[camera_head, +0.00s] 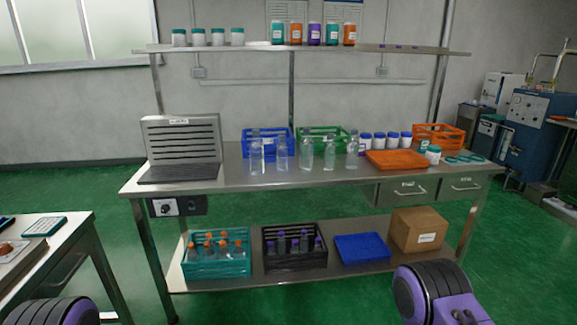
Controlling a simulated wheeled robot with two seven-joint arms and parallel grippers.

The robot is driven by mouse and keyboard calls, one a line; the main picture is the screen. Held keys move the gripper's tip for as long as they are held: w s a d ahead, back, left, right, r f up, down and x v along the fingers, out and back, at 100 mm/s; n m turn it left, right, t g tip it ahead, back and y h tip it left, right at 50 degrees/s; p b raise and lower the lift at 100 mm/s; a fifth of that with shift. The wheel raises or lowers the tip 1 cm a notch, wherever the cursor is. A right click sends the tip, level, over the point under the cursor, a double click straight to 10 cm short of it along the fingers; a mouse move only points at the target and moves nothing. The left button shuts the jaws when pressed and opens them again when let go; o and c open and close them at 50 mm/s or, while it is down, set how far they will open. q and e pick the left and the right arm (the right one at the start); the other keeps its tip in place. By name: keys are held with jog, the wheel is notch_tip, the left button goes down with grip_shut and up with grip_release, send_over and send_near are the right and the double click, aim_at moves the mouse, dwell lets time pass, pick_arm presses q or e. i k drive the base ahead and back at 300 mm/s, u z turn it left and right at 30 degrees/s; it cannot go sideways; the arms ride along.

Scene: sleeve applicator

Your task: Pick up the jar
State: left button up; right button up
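Several jars are in view, and I cannot tell which one the task means. A white jar with a teal lid (433,154) stands on the bench at the right end of the orange tray (395,159). White jars with blue lids (379,142) stand in a row behind that tray. White jars with green lids (198,37) stand on the upper shelf at left, and teal, orange and purple jars (314,34) stand at its middle. Only purple and black parts of my arms show at the bottom corners; neither gripper is in view.
The steel bench (300,178) carries a grey vented device (181,140), clear bottles (306,154), and blue (265,143), green (312,136) and orange (438,136) crates. Crates, a blue tray (361,248) and a cardboard box (416,230) fill the lower shelf. A side table (75,240) stands at left.

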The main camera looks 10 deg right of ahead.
aim_at(434, 151)
jog(key=i, duration=1.45)
jog(key=z, duration=2.85)
jog(key=i, duration=1.55)
jog(key=u, duration=2.2)
